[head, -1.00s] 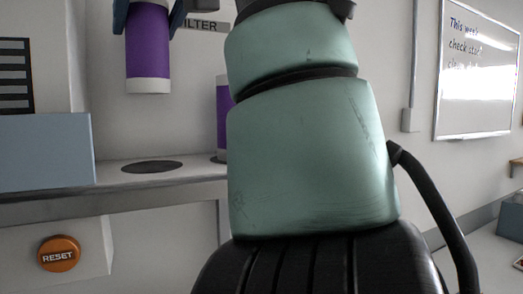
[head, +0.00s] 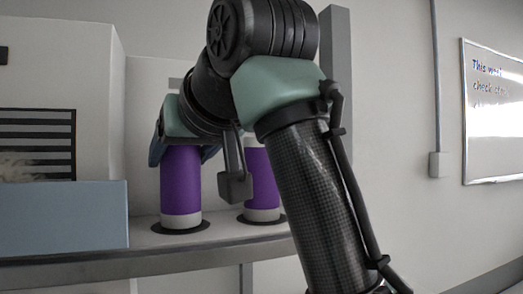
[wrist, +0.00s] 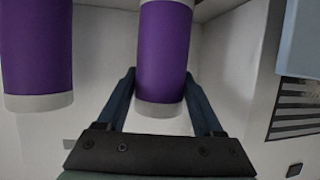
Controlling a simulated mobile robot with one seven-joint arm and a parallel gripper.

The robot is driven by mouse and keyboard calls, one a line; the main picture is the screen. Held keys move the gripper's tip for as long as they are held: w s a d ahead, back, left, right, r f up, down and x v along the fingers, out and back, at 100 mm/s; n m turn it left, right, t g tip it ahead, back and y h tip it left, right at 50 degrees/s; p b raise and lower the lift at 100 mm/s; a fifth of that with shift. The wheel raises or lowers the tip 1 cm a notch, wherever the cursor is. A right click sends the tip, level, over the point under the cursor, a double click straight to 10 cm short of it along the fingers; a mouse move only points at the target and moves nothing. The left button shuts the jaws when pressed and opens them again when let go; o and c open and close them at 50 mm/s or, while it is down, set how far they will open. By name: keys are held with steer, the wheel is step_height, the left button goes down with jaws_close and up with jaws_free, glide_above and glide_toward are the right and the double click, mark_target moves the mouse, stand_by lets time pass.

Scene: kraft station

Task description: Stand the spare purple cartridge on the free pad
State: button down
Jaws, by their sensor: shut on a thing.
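The spare purple cartridge (head: 180,185) is upright, with a white band at its bottom. Its base is at the dark round pad (head: 160,226) on the left of the shelf, within the pad's outline; I cannot tell whether it bears fully on it. My gripper (head: 182,148) is shut on its upper part from above. In the wrist view the cartridge (wrist: 163,50) is between the two fingers of my gripper (wrist: 160,85). A second purple cartridge (head: 262,178) stands on another dark pad to the right, partly behind my arm; it also shows in the wrist view (wrist: 35,50).
A blue-grey box (head: 60,225) stands at the left, close to the held cartridge. A white cabinet with a dark slotted vent (head: 38,130) is behind it. The metal shelf edge (head: 200,254) runs along the front. A whiteboard (head: 492,115) hangs on the right wall.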

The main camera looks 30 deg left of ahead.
steer(key=shift+f, duration=0.1)
steer(key=shift+c, duration=0.2)
jaws_free()
